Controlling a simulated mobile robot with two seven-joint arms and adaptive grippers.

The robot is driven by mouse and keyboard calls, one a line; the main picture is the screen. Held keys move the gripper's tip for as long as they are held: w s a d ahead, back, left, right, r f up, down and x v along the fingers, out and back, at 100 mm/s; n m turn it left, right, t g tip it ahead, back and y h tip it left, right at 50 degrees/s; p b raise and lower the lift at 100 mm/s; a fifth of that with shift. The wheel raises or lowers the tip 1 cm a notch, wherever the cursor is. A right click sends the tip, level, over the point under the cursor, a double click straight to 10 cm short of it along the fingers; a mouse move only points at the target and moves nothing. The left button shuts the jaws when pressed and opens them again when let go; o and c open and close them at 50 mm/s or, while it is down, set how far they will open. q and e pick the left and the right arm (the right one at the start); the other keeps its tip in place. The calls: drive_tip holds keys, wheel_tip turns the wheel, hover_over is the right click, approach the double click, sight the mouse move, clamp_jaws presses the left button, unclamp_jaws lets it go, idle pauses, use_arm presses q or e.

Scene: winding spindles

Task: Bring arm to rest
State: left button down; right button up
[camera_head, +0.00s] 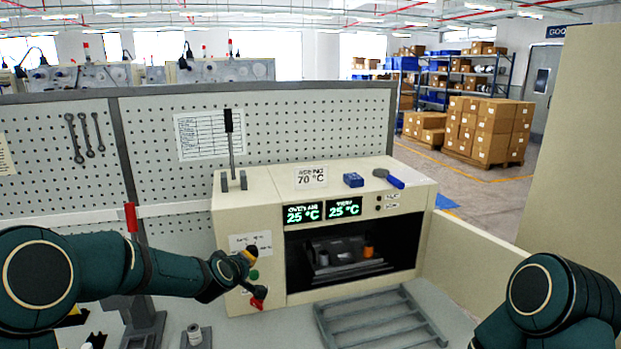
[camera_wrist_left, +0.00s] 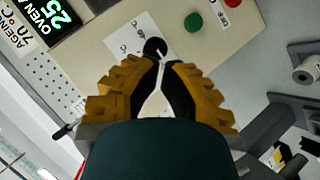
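My left arm (camera_head: 110,268) reaches in from the left across the front of the beige oven (camera_head: 245,210). My left gripper (camera_head: 254,254) is at the oven's control panel. In the left wrist view its orange fingers with black pads (camera_wrist_left: 160,65) come nearly together at the tips, with a pale gap behind them. A round black knob (camera_wrist_left: 155,47) sits right at the fingertips; I cannot tell whether they touch it, but I see no clear hold. Part of my right arm (camera_head: 560,292) shows at the lower right. My right gripper is out of view.
The oven chamber (camera_head: 335,262) is open, with a dark fixture inside. A slatted grey rack (camera_head: 380,320) lies before it. A green button (camera_wrist_left: 195,21) is beside the knob. A red-tipped lever stand (camera_head: 132,218) stands near my left forearm. A pegboard wall (camera_head: 290,125) rises behind.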

use_arm(q)
drive_tip(key=s+d+f+m+g, duration=0.1)
drive_tip(key=s+f, duration=0.4)
drive_tip(key=f, duration=0.1)
drive_tip(key=s+d+f+m+g, duration=0.1)
drive_tip(key=s+f+g, duration=0.1)
drive_tip(key=s+f, duration=0.3)
drive_tip(key=s+d+f+m+g+h, duration=0.1)
drive_tip(key=s+f+m+g, duration=0.1)
drive_tip(key=s+f, duration=0.3)
drive_tip(key=shift+s+d+f, duration=0.1)
drive_tip(key=shift+s+f, duration=0.1)
drive_tip(key=shift+f, duration=0.45)
drive_tip(key=shift+s+d+f, duration=0.1)
drive_tip(key=shift+s+f, duration=0.1)
drive_tip(key=shift+f, duration=0.45)
drive_tip(key=s+d+f+m+g, duration=0.1)
drive_tip(key=s+f+g, duration=0.15)
drive_tip(key=s, duration=0.45)
drive_tip(key=s+d+f+m+g+h, duration=0.1)
drive_tip(key=s+f, duration=0.2)
drive_tip(key=s, duration=0.4)
drive_tip(key=s+d+f+m+g, duration=0.1)
drive_tip(key=s+f+m+g, duration=0.15)
drive_tip(key=s, duration=0.45)
wheel_tip(320, 180, down, 10)
drive_tip(key=b, duration=0.8)
drive_tip(key=shift+w+d+n+t+b, duration=0.15)
drive_tip(key=shift+w+n+t+b, duration=0.2)
drive_tip(key=shift+n+t, duration=0.1)
